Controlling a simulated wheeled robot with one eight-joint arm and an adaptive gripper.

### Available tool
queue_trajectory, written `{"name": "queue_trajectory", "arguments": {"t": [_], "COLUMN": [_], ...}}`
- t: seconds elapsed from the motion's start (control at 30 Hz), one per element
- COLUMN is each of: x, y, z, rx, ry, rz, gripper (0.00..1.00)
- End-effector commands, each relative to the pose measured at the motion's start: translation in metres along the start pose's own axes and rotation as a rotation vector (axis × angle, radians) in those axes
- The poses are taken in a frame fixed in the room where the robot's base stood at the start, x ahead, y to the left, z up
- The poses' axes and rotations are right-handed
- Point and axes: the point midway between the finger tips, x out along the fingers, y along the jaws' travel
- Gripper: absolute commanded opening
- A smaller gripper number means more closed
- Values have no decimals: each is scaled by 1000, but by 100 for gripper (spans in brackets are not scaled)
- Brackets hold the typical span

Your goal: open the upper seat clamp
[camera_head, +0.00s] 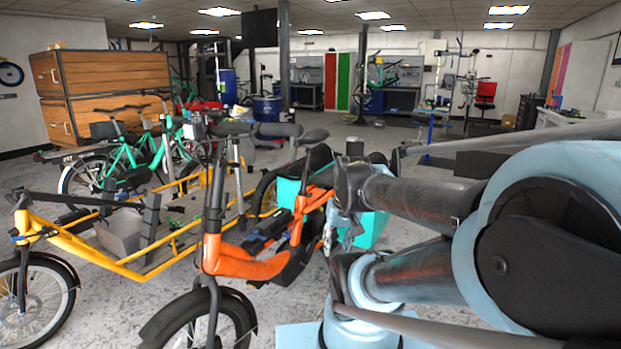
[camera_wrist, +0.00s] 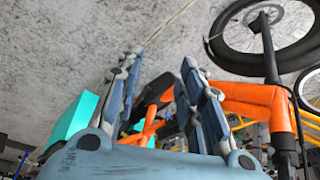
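The orange cargo bike (camera_head: 262,262) stands in the middle of the head view, with its black saddle (camera_head: 314,137) on a post above the rear frame. The upper seat clamp is too small to make out in either view. In the head view the end of my arm is beside the rear of the bike, and its fingers are hard to make out there. In the wrist view my gripper (camera_wrist: 161,60) has its two blue-grey fingers apart, with nothing held between them. The orange frame (camera_wrist: 255,100) and a dark part (camera_wrist: 160,92) lie beyond the fingers, partly hidden by them.
A teal box (camera_head: 366,229) is at the bike's rear, close to my arm; it also shows in the wrist view (camera_wrist: 75,125). A yellow cargo bike (camera_head: 140,262) stands to the left, with green bikes (camera_head: 150,150) behind. Open floor lies farther back.

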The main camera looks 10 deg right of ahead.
Motion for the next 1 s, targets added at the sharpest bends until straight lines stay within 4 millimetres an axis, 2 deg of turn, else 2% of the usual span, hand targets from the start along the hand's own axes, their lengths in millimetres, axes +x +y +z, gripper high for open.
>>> {"name": "queue_trajectory", "arguments": {"t": [0.03,0.2,0.53,1.0], "x": [-2,-4,-1,20], "y": [-5,-21,-43,-50], "z": [-15,-67,-171,-314], "rx": [25,131,352,689], "ry": [20,94,226,387], "rz": [-19,-95,-250,-485], "gripper": [35,35,35,35]}}
